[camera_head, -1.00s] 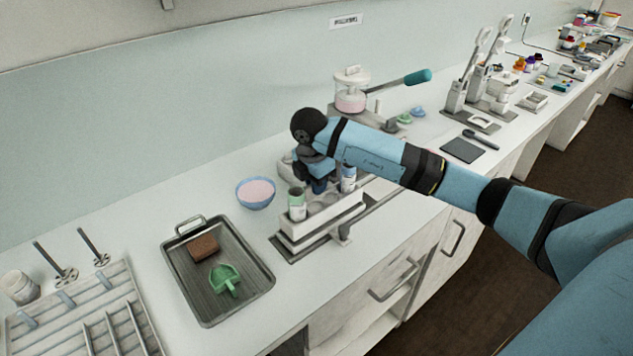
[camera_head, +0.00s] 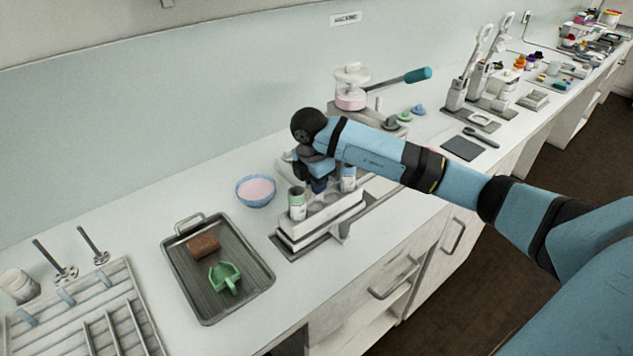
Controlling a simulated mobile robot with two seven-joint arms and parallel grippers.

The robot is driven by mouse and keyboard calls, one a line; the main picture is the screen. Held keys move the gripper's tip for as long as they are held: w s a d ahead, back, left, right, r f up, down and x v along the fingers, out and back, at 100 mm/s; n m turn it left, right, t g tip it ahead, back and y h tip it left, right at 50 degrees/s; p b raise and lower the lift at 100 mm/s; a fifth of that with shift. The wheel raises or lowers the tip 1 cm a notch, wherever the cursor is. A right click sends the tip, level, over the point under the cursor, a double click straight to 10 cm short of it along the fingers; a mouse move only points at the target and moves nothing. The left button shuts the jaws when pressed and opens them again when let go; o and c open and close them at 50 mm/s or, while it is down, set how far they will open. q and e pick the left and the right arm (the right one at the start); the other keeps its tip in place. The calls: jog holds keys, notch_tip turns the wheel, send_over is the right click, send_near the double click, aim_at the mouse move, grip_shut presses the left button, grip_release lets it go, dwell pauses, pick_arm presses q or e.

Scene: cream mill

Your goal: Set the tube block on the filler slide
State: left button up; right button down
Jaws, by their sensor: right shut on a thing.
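The tube block (camera_head: 331,219) is a white block with a green-topped tube (camera_head: 297,203) at its near left and a blue-topped tube (camera_head: 348,178) at its far right. It is at or just above the filler slide (camera_head: 292,248), a white and grey base on the counter; I cannot tell if they touch. My right gripper (camera_head: 319,187) points down and is shut at the middle of the block, between the two tubes. My arm hides part of the block's far side and the filler behind it. My left gripper is not in view.
A blue bowl of pink cream (camera_head: 256,190) stands left of the block. A grey tray (camera_head: 217,305) with a brown block and green scoop lies nearer. The filler's teal-ended lever (camera_head: 416,76) sticks out behind my arm.

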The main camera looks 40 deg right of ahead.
jog(key=shift+f, duration=0.1)
dwell(0.3)
jog(key=shift+f, duration=0.3)
jog(key=shift+f, duration=0.15)
dwell(1.0)
jog(key=c, duration=1.1)
grip_release()
jog(key=shift+r+p, duration=1.75)
jog(key=shift+r, duration=1.3)
jog(key=shift+f, duration=0.1)
